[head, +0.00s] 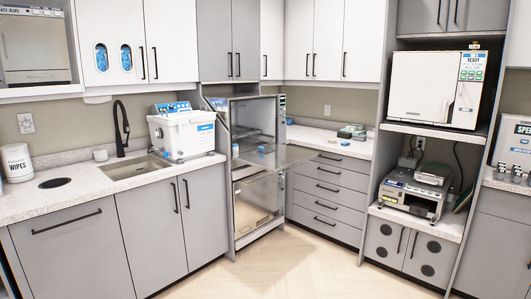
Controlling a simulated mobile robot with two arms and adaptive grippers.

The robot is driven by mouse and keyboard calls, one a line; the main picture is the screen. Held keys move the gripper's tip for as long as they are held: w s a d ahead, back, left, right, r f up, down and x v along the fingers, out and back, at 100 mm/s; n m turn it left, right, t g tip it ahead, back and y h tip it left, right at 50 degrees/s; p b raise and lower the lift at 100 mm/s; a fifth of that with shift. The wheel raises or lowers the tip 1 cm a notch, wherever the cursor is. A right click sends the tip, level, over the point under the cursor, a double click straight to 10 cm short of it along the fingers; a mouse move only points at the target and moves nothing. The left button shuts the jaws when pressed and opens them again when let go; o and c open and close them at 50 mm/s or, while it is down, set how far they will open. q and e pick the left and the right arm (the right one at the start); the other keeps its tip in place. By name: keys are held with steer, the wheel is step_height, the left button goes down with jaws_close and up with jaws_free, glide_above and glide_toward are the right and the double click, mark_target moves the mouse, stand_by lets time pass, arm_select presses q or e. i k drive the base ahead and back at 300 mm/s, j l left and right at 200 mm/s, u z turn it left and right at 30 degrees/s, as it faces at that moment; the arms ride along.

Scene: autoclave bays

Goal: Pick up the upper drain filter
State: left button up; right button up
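I cannot make out the upper drain filter for certain in the head view. A tall open cabinet-like appliance (231,205) stands in the corner between the two counters. Its upper chamber (252,118) is open and shows racks or shelves inside, and a glass door (272,157) is folded down in front of it. Below is a lower chamber (257,198) with a pale panel inside. Small blue parts show at the chamber's left edge (235,149), too small to identify. Neither of my grippers is in view.
A white tub unit (182,134) stands beside the sink (136,168) on the left counter. A small device (352,131) and blue items (316,143) lie on the back counter. A white autoclave (433,88) sits on the right shelf. The wooden floor (290,270) is clear.

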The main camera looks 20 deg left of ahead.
mark_target(261, 149)
steer(key=i+j+u, duration=0.15)
steer(key=i+u, duration=0.25)
steer(key=i, duration=0.4)
steer(key=i+u, duration=0.1)
steer(key=i, duration=0.5)
steer(key=i+u, duration=0.1)
steer(key=i, duration=0.5)
steer(key=i+l+u, duration=0.15)
steer(key=i, duration=0.45)
steer(key=i+l+u, duration=0.1)
steer(key=i, duration=0.5)
